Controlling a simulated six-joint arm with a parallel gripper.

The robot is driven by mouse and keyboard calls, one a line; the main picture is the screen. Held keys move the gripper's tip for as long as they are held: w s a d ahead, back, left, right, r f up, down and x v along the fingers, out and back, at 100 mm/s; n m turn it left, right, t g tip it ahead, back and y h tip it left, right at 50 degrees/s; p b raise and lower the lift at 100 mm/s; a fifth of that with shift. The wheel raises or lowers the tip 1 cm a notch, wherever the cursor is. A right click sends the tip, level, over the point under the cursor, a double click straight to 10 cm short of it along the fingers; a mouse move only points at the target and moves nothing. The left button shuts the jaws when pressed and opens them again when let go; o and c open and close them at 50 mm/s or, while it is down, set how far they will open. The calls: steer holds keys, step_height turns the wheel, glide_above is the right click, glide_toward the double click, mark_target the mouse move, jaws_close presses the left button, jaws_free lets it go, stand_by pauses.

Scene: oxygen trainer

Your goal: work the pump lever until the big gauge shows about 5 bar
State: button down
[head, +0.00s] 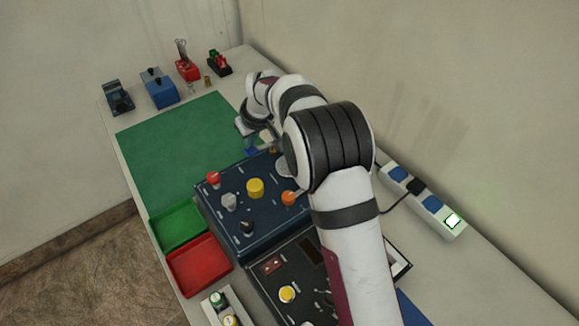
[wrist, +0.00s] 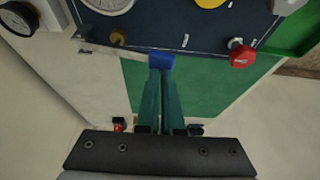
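The pump lever is a pale bar with a blue grip (wrist: 161,61) at its end, lying along the edge of the dark blue panel (wrist: 175,28) in the wrist view. My gripper (wrist: 160,72) has its green fingers close together, with the tips at the blue grip; they look shut on it. In the head view, my gripper (head: 251,136) is at the panel's far edge, with the blue grip (head: 251,150) just below it. The big gauge (wrist: 105,3) is cut off by the top of the wrist view. Its needle cannot be read, and my arm covers that part of the panel in the head view.
The panel carries a red knob (head: 213,178), a yellow knob (head: 255,187) and an orange knob (head: 289,198). A smaller gauge (wrist: 18,18) shows at left. Green (head: 178,226) and red (head: 198,264) trays stand beside the panel. The green mat (head: 175,148) is clear.

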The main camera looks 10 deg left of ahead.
steer(key=shift+f, duration=1.45)
steer(key=shift+r, duration=1.8)
step_height(320, 180, up, 7)
